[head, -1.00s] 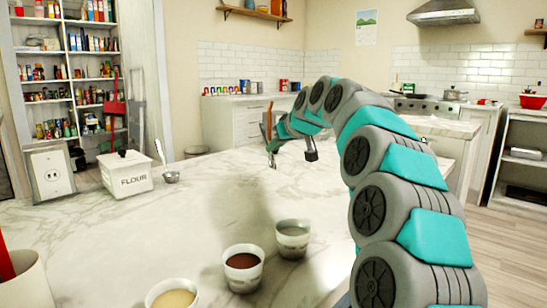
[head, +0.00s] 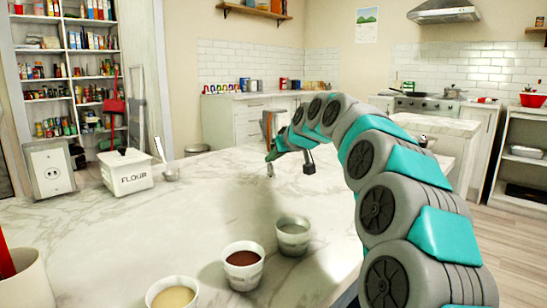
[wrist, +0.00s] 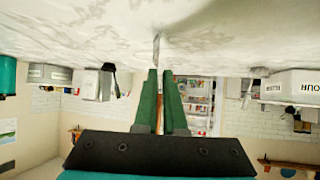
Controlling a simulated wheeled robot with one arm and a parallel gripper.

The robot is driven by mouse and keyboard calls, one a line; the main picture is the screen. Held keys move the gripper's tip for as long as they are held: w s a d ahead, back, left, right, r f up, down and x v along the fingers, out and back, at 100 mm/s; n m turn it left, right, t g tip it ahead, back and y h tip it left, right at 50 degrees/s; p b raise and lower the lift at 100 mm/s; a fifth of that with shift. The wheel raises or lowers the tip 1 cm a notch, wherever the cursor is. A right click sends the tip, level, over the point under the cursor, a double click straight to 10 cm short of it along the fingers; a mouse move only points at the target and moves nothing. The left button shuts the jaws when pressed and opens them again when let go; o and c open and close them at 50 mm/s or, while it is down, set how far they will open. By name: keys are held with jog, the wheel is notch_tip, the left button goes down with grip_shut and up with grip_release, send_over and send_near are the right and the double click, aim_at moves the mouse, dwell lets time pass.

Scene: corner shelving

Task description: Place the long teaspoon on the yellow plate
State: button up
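A thin, pale metallic piece sticks out past the fingertips. It looks like the long teaspoon (wrist: 156,46), held between them, and it also shows below the fingers in the head view (head: 270,170). I see no yellow plate in either view.
Three small cups stand at the near side: cream (head: 173,296), dark red (head: 243,265) and grey (head: 293,236). A white flour box (head: 128,172) and a metal scoop (head: 171,174) are at the left. The marble counter (head: 130,230) is clear in the middle.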

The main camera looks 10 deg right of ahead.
jog(key=o, duration=0.4)
